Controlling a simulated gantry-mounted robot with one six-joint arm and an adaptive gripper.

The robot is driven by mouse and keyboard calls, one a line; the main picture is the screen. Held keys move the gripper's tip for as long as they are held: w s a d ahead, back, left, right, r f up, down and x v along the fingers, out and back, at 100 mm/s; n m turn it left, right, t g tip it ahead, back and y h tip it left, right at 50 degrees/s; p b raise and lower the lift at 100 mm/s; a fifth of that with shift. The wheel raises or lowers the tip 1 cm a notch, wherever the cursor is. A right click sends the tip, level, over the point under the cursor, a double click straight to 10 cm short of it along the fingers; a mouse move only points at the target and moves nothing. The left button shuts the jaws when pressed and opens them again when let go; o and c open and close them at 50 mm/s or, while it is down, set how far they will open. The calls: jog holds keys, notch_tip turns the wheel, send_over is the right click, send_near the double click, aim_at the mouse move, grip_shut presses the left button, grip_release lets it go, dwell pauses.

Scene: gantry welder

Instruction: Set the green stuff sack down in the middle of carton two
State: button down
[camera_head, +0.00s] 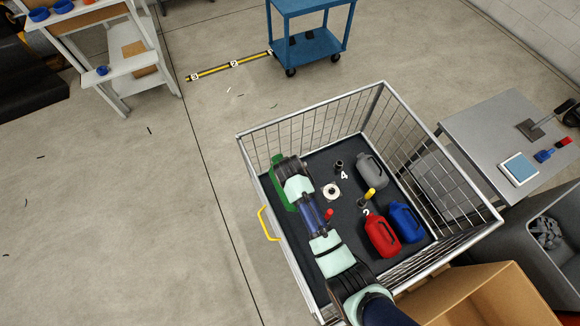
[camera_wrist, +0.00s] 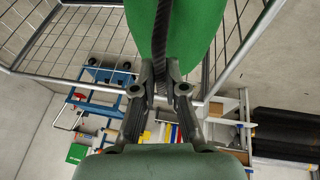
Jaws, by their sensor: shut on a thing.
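The green stuff sack (camera_head: 278,182) shows in the head view at the left side of the wire cage, partly hidden behind my arm. In the wrist view the green sack (camera_wrist: 178,30) fills the top middle, with a dark strap running down it. My gripper (camera_wrist: 160,78) is shut on the sack at this strap, between its two fingers. In the head view my gripper is hidden by the arm. An open cardboard carton (camera_head: 490,300) stands at the lower right; I see no number on it, so I cannot tell whether it is carton two.
The wire cage (camera_head: 378,95) holds a grey jug (camera_head: 371,170), a red jug (camera_head: 382,237), a blue jug (camera_head: 405,222) and small items beside labels 4 and 2. A grey table (camera_head: 480,125) and a grey bin (camera_head: 565,225) stand right. A blue cart (camera_head: 313,48) stands behind.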

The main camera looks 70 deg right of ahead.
notch_tip(320, 180, up, 12)
jog(key=p, duration=1)
jog(key=shift+f+p, duration=0.2)
jog(key=shift+p, duration=0.15)
jog(key=shift+w, duration=0.1)
